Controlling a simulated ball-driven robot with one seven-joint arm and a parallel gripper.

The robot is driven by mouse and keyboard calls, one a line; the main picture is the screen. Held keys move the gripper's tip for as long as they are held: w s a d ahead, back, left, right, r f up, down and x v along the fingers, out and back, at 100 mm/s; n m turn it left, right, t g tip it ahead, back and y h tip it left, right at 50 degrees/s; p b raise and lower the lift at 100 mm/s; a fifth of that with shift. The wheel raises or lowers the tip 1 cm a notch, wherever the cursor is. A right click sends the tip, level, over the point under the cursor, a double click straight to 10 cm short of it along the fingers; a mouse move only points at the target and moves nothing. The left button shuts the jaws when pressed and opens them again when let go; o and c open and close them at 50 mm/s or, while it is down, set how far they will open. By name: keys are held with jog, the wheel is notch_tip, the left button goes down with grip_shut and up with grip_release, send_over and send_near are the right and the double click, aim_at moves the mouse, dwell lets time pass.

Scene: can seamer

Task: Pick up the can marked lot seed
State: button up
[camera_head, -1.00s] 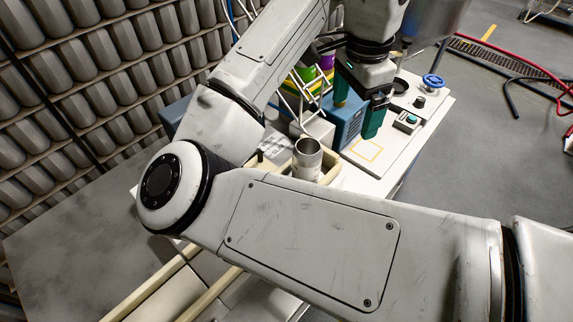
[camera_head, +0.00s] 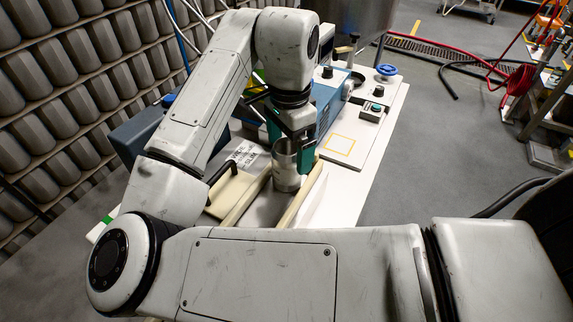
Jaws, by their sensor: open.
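A bare metal can (camera_head: 286,168) stands upright between two pale rails, open end up. No lot marking can be read on the side I see. My gripper (camera_head: 291,156) points down at the can, with one teal finger on its right side and the other finger partly behind the can's left rim. The fingers are open around the can's upper part; I cannot tell whether they touch it. My own arm crosses the front of the view and hides the near part of the rails.
A pale guide rail (camera_head: 301,195) runs on the can's right. A white machine table (camera_head: 345,190) carries a blue housing, a control box with a green button (camera_head: 375,108) and a blue handwheel (camera_head: 386,70). A black handle (camera_head: 222,172) stands left.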

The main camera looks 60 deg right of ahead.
notch_tip(320, 180, down, 5)
jog(key=shift+w+a+r, duration=0.1)
jog(key=shift+c, duration=0.4)
jog(key=c, duration=1)
jog(key=shift+r, duration=0.1)
